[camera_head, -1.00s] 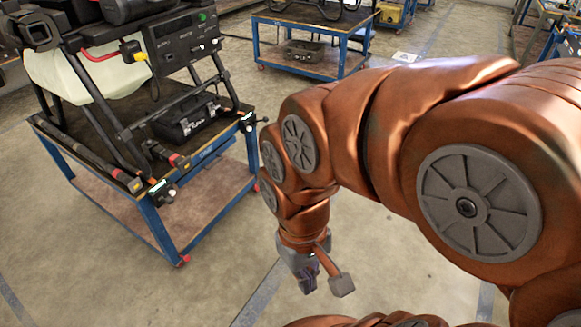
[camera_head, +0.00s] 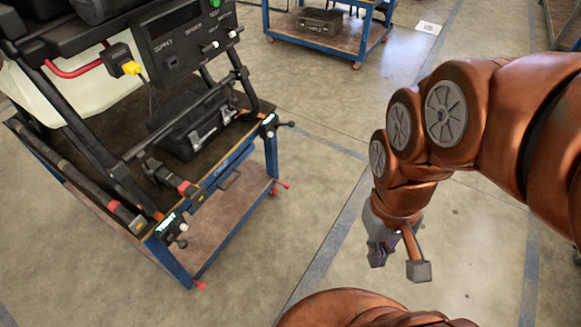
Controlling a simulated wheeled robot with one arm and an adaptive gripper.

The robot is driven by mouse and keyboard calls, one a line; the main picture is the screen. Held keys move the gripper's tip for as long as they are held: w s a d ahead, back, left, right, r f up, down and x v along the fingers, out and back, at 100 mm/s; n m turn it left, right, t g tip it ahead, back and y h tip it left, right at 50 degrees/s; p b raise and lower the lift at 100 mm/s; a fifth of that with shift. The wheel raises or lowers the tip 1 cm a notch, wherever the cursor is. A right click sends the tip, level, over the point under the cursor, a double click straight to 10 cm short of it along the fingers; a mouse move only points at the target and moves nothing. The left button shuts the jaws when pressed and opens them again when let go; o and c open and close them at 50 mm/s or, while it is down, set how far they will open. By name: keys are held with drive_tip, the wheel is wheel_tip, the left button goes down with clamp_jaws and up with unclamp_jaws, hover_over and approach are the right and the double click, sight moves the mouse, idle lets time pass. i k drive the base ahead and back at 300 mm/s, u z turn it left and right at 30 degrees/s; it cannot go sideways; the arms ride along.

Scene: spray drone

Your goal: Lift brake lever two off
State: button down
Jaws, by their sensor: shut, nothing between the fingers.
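A blue-framed cart (camera_head: 222,165) stands at left, carrying the black spray drone gear. Small red pieces show at its feet: one at the right leg (camera_head: 281,187) and one at the front leg (camera_head: 200,285). They look like caster brake levers, but I cannot tell which is number two. Black handles with lit labels sit at the top corners: one at the front (camera_head: 172,224) and one at the right (camera_head: 270,123). My gripper (camera_head: 378,258) hangs pointing down over bare floor, right of the cart. It is shut, empty and apart from the cart.
A black control panel (camera_head: 187,40) and a black case (camera_head: 195,128) are on the cart's upper level. Another blue cart (camera_head: 330,35) with a case stands at the back. The floor (camera_head: 325,190) between the near cart and my arm is clear.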

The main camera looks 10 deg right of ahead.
sight(286, 186)
drive_tip(key=u, duration=0.05)
drive_tip(key=i, duration=0.6)
drive_tip(key=z, duration=1.9)
drive_tip(key=i, duration=1.4)
drive_tip(key=u, duration=3.7)
